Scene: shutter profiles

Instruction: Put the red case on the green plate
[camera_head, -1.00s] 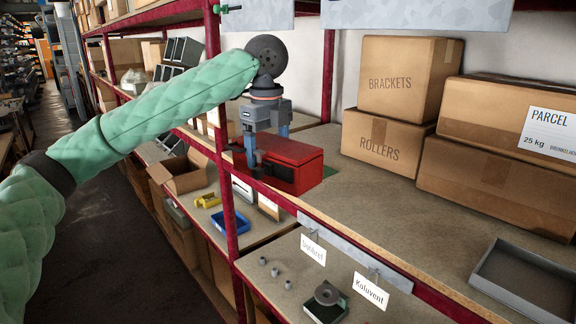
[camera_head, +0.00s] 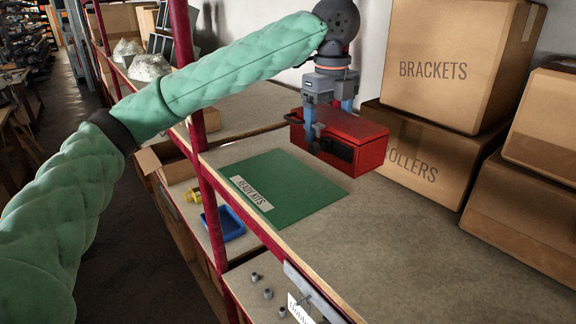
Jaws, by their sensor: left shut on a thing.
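The red case (camera_head: 368,150) is a box with a dark handle on its front, at the upper middle of the view. My left gripper (camera_head: 325,128) points down and is shut on the case, one blue finger in front of it. The green plate (camera_head: 280,183) is a flat dark green sheet with a "READY KITS" label, lying on the shelf near its front edge. My right gripper is not in view.
A brackets carton (camera_head: 440,60) stands on a rollers carton (camera_head: 425,165) close right of the case. More cartons are at the right edge. A red shelf post (camera_head: 208,195) rises left of the plate. The shelf's front right is clear. A blue tray (camera_head: 224,222) sits on a lower level.

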